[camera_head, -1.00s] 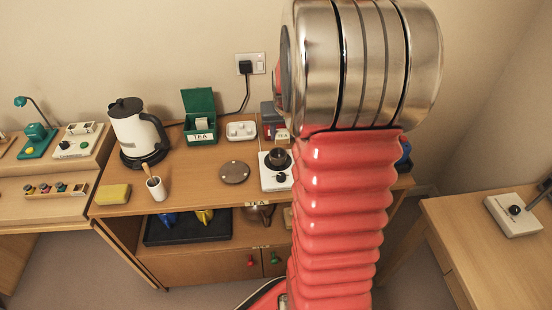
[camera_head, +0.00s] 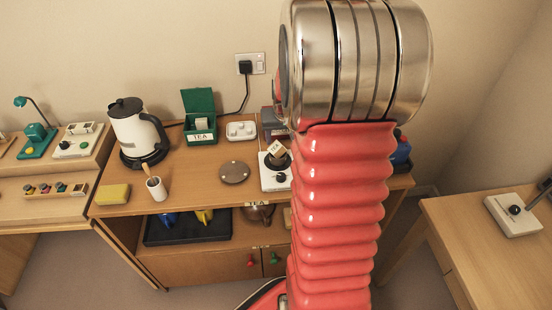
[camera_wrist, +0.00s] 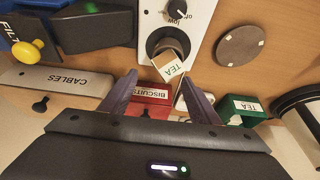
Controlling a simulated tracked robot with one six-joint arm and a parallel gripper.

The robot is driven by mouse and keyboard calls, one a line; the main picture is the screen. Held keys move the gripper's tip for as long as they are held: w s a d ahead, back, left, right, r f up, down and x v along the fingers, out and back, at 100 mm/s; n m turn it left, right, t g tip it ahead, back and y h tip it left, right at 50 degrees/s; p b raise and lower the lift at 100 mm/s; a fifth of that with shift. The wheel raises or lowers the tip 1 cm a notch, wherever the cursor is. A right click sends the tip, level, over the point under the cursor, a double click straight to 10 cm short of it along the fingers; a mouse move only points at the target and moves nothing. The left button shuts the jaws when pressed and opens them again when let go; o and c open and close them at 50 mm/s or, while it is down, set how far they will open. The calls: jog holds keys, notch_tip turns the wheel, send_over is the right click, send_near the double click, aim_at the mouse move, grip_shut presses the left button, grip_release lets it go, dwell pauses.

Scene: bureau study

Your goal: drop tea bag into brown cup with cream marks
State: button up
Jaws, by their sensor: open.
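The tea bag (camera_wrist: 170,68) is a cream packet with a TEA label. It leans at the mouth of a dark brown cup (camera_wrist: 158,36), with its far end in or over the opening. The bag also shows tilted at the cup in the head view (camera_head: 277,149). The cup stands on a white unit with a knob; I cannot make out cream marks on it. My gripper (camera_wrist: 158,77) is open in the wrist view, its fingers apart, with the tea bag just beyond the fingertips. In the head view the gripper is hidden behind my red arm.
A green TEA box (camera_head: 200,127) with its lid up, a white tray (camera_head: 241,130) and a kettle (camera_head: 132,128) stand to the left. A red BISCUITS box (camera_wrist: 150,96) is near my fingers.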

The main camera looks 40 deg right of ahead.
jog(key=shift+r, duration=0.15)
jog(key=v, duration=1.3)
jog(key=shift+s, duration=0.2)
jog(key=shift+r, duration=0.15)
dwell(0.5)
